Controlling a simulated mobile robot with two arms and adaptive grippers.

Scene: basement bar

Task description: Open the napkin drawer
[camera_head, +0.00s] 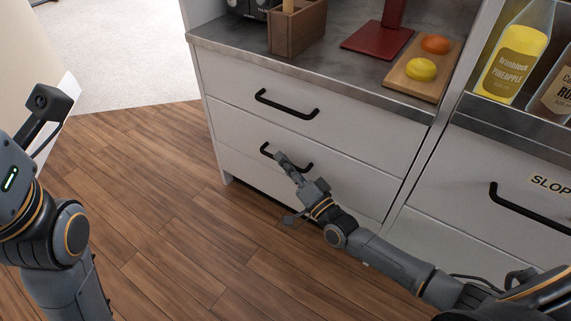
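The white cabinet has an upper drawer (230,84) and a lower drawer (232,130), each with a black bar handle. Both fronts look flush and closed. Neither shows a label, so I cannot tell by name which is the napkin drawer. My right gripper (281,160) is at the middle of the lower handle (306,167) and covers part of it. Its fingers look close together, but I cannot see whether they grip the bar. The upper handle (287,105) is free. My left arm is at the left edge, away from the cabinet; its fingers are not visible.
A wooden caddy (297,30), a red stand (378,40) and a board (420,76) with yellow and orange fruit stand on the counter. Bottles (513,60) are at right above a drawer labelled SLOP (549,184). The wooden floor (170,210) before the drawers is clear.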

